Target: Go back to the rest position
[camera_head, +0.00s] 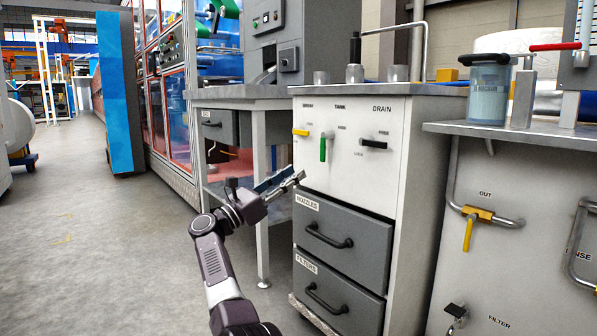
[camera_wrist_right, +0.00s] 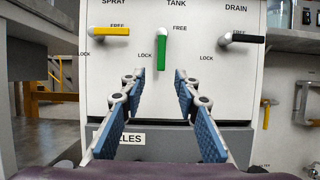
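My right gripper (camera_head: 296,178) is in front of the white valve panel (camera_head: 345,180), just above the NOZZLES drawer. In the right wrist view the gripper (camera_wrist_right: 160,78) is open, its blue-padded fingers apart with nothing between them. The green TANK lever (camera_head: 323,148) points straight down beside its LOCK mark. In the wrist view this lever (camera_wrist_right: 161,55) appears between and above the fingertips, apart from them. The yellow SPRAY lever (camera_head: 301,132) and the black DRAIN lever (camera_head: 374,144) lie horizontal, pointing right. My left gripper is not in view.
Two grey drawers, NOZZLES (camera_head: 340,238) and FILTERS (camera_head: 335,292), are shut, with protruding handles. A workbench (camera_head: 240,92) stands left of the cabinet. A grey unit with a yellow OUT valve (camera_head: 469,230) stands at right. The floor (camera_head: 95,230) at left is clear.

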